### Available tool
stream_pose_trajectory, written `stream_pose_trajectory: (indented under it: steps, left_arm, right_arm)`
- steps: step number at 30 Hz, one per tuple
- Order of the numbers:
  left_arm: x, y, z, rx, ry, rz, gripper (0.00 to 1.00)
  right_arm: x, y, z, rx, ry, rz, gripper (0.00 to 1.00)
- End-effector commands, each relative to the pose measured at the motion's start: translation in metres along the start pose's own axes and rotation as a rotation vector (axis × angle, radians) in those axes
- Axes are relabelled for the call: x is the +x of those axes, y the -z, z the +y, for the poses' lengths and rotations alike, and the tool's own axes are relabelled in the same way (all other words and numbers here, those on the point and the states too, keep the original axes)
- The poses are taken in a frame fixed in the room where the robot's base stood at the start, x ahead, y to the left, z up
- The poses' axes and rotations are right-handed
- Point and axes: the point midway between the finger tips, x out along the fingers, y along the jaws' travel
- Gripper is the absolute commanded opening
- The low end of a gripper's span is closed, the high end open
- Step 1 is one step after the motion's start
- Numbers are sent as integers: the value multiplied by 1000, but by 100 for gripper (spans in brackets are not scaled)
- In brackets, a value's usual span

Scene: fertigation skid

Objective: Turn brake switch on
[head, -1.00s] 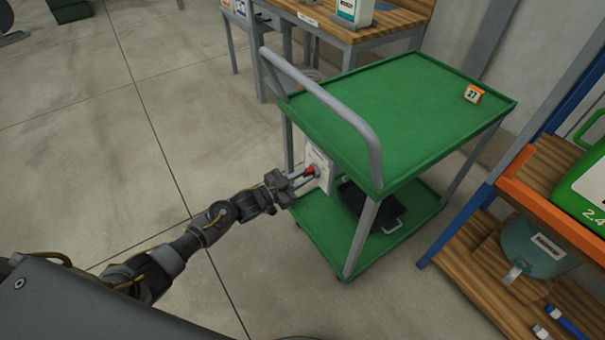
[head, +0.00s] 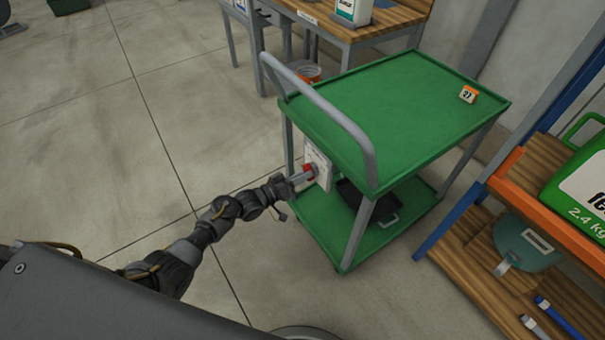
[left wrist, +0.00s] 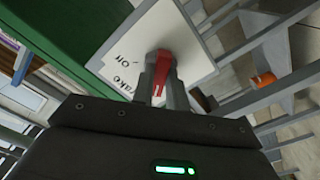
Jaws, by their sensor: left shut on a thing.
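The brake switch is a red lever (left wrist: 163,72) on a white plate (left wrist: 190,35) at the handle end of the green cart. In the head view the red lever (head: 309,171) shows beside the white plate (head: 321,166). My left gripper (head: 300,177) reaches the plate from the left. In the left wrist view my left gripper (left wrist: 160,88) has its fingers on either side of the red lever, shut on it. My right gripper is not in view.
The green cart (head: 400,105) has a grey push handle (head: 330,110) and a tag marked 27 (head: 468,95). A black tray (head: 368,203) lies on its lower shelf. A wooden rack (head: 470,240) stands at right; open floor (head: 120,150) lies left.

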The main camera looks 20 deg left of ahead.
Motion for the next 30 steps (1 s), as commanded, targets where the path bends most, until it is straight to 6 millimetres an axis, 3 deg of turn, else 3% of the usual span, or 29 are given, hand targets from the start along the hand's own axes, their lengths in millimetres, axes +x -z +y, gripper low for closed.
stream_pose_trajectory:
  steps: [9,26,27,30]
  left_arm:
    - [0,0,0,-122,1,-1,0]
    - [0,0,0,-147,1,0,0]
    - [0,0,0,-147,1,0,19]
    - [0,0,0,-147,0,0,32]
  right_arm:
    - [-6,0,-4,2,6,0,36]
    - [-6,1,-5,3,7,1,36]
    - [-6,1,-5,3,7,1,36]
    - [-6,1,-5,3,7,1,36]
